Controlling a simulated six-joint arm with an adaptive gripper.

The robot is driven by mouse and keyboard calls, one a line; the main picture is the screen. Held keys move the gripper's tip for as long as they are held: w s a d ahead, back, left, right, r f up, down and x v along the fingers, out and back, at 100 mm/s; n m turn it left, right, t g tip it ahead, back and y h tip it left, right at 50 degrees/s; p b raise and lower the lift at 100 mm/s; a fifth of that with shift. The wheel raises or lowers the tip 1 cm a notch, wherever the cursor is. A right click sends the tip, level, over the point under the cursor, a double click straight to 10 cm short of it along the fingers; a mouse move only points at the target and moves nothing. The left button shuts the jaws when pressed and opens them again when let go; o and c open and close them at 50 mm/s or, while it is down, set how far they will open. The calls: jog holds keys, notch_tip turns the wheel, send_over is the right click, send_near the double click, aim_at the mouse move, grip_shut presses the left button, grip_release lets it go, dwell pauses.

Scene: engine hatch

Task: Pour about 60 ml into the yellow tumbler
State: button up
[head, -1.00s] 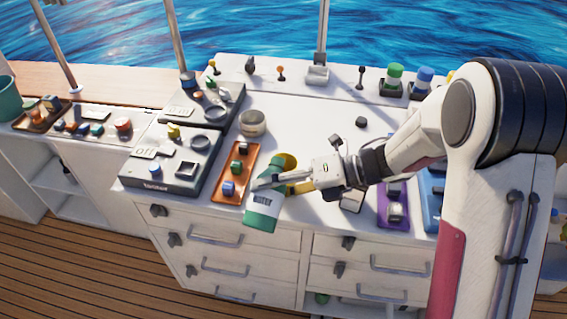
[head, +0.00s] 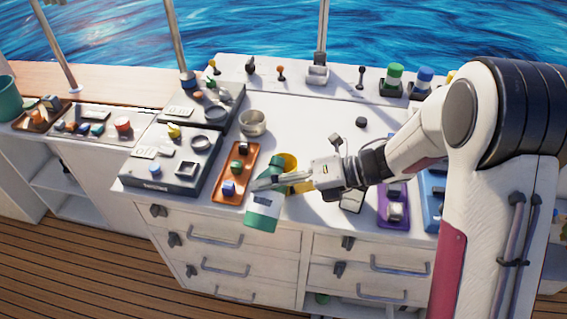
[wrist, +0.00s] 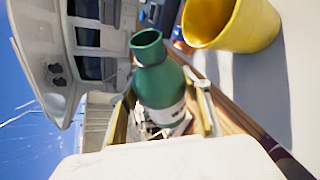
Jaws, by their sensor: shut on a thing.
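My gripper (head: 270,184) is shut on a green bottle with a white label (head: 264,207), above the counter's front edge. In the wrist view the bottle (wrist: 161,92) sits between the fingers, its open mouth facing the upper left and its body tilted relative to the tumbler. The yellow tumbler (head: 288,160) stands upright on the counter just behind my gripper, which partly hides it. The tumbler (wrist: 252,28) also shows at the upper right of the wrist view, apart from the bottle's mouth.
An orange tray (head: 236,172) with small blocks lies left of the bottle. A metal pot (head: 252,123) stands behind it. Dark control panels (head: 170,180) are at the left, and a purple tray (head: 393,215) is at the right. Bare counter lies behind the tumbler.

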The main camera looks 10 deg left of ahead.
aim_at(269, 174)
jog(key=shift+w+f+n, duration=0.1)
jog(key=shift+n, duration=0.2)
jog(key=shift+w+r+n+t, duration=0.2)
jog(key=shift+r+n+t, duration=0.15)
jog(key=shift+r, duration=0.6)
jog(key=shift+w+r+n+t, duration=0.2)
jog(key=shift+r+t, duration=0.25)
jog(key=shift+r, duration=0.5)
jog(key=shift+r+n+t+h, duration=0.15)
jog(key=shift+n+t+h, duration=0.2)
jog(key=shift+n, duration=0.2)
jog(key=shift+s+f+n+t, duration=0.3)
jog(key=shift+f+n+t, duration=0.4)
jog(key=shift+f, duration=0.15)
jog(key=shift+s+f+n+t, duration=0.3)
jog(key=shift+f+n+t, duration=0.4)
jog(key=shift+f, duration=0.15)
jog(key=shift+s+a+f+n, duration=0.1)
jog(key=shift+f+n, duration=0.2)
jog(key=shift+f, duration=0.05)
jog(key=shift+s+f+n+t, duration=0.15)
jog(key=shift+n+t, duration=0.45)
jog(key=shift+t, duration=0.25)
